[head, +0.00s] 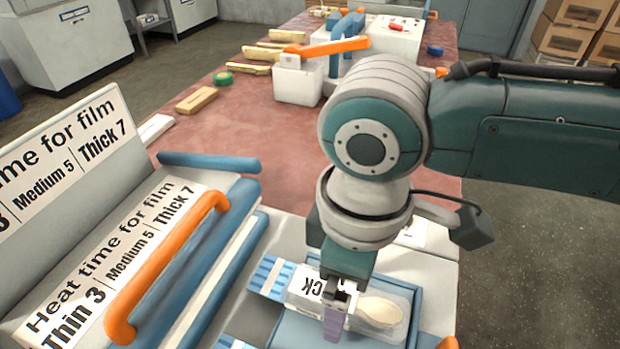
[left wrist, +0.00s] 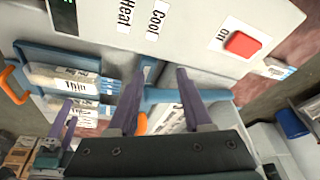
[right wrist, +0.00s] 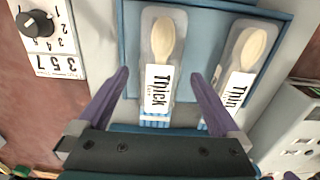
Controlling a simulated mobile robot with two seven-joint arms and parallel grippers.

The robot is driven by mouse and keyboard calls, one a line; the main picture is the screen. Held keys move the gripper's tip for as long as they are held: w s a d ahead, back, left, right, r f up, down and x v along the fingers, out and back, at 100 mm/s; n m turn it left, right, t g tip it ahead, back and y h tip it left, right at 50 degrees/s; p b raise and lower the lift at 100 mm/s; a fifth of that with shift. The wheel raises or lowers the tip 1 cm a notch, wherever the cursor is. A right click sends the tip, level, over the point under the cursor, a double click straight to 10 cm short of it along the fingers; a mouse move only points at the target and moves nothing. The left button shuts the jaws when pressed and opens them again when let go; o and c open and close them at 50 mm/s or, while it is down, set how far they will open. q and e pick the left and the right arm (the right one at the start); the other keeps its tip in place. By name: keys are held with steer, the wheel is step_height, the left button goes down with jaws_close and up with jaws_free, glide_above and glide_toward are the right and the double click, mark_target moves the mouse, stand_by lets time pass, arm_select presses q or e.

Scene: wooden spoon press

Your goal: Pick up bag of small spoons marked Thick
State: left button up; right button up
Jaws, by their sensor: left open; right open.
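A clear bag marked Thick (right wrist: 157,90) with a small wooden spoon and a blue-striped end lies in a blue tray (right wrist: 207,20). In the right wrist view it lies between the spread fingers of my right gripper (right wrist: 159,74), which is open; I cannot tell whether they touch it. The head view shows this gripper (head: 338,318) over the bag (head: 385,309), hiding part of it. A second spoon bag, apparently marked Thin (right wrist: 241,72), lies to the right in that tray. My left gripper (left wrist: 164,70) is open and empty in front of the sealing machine.
The sealing machine with an orange handle (head: 165,262) and heat-time labels stands left of the tray in the head view. Its red button (left wrist: 242,44) shows in the left wrist view. Another press (head: 300,80) and wooden pieces (head: 196,100) are farther along the red table.

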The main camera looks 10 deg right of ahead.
step_height(320, 180, down, 2)
steer(key=shift+f, duration=0.1)
steer(key=c, duration=1.4)
